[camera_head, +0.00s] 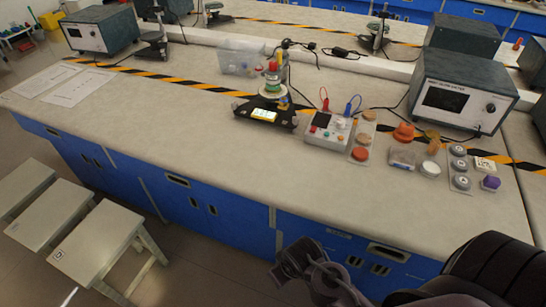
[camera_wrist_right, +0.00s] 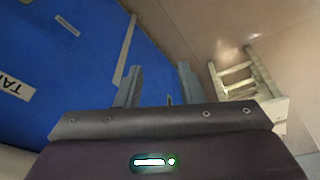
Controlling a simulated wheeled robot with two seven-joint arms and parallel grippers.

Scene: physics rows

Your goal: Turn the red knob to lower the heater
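A small apparatus (camera_head: 272,88) with a green and white round body stands on a black base with a lit display (camera_head: 263,113) at the middle of the bench. A red part (camera_head: 272,66) shows at its top; I cannot tell for certain whether this is the red knob. My right gripper (camera_wrist_right: 160,84) is open and empty in the right wrist view, with its two fingers apart beside the blue cabinet front. In the head view, my right arm hangs low in front of the bench, below and away from the apparatus. My left gripper is not in view.
A white control box (camera_head: 328,130) with red and blue leads stands right of the apparatus. A grey instrument (camera_head: 462,92) and several small pots fill the bench's right. A clear bin (camera_head: 240,57) stands behind. Stools (camera_head: 100,238) stand at lower left.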

